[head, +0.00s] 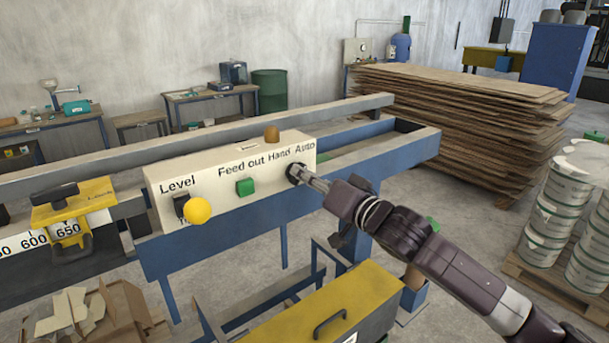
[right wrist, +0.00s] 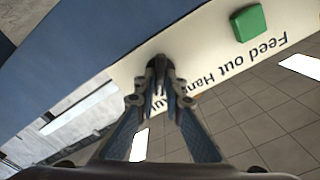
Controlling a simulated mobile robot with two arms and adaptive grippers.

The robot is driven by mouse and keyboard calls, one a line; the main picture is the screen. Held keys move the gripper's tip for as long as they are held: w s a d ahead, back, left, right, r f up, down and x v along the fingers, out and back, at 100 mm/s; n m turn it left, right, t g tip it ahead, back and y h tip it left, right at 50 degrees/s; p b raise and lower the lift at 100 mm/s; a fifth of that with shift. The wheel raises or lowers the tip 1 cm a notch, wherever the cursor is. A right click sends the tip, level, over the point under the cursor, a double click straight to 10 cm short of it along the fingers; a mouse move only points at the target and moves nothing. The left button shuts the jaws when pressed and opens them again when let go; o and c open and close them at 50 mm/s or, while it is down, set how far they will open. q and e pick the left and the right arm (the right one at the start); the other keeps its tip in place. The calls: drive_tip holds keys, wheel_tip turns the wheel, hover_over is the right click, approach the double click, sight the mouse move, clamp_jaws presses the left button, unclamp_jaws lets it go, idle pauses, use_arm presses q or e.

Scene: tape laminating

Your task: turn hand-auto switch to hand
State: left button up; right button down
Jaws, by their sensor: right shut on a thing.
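The hand-auto switch (head: 295,174) is a black knob at the right end of the cream control panel (head: 215,190), under the words Hand and Auto. My right gripper (head: 306,175) reaches it from the right and is shut on it. In the right wrist view the fingertips (right wrist: 160,88) close around the dark knob (right wrist: 156,64), which they partly hide. I cannot tell which way the knob points. My left gripper is not in view.
A yellow box with a handle (head: 320,312) stands below. Stacked boards (head: 460,125) and white buckets (head: 560,205) are at right.

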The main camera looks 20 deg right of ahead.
drive_tip(key=shift+n, duration=0.4)
drive_tip(key=shift+s+a+n+p, duration=0.15)
drive_tip(key=shift+n+p, duration=1.25)
drive_tip(key=shift+n, duration=1.85)
drive_tip(key=shift+w+a+n+p, duration=0.1)
drive_tip(key=shift+n+p, duration=1.25)
drive_tip(key=shift+n, duration=1.9)
drive_tip(key=c, duration=2.3)
unclamp_jaws()
drive_tip(key=shift+s, duration=0.1)
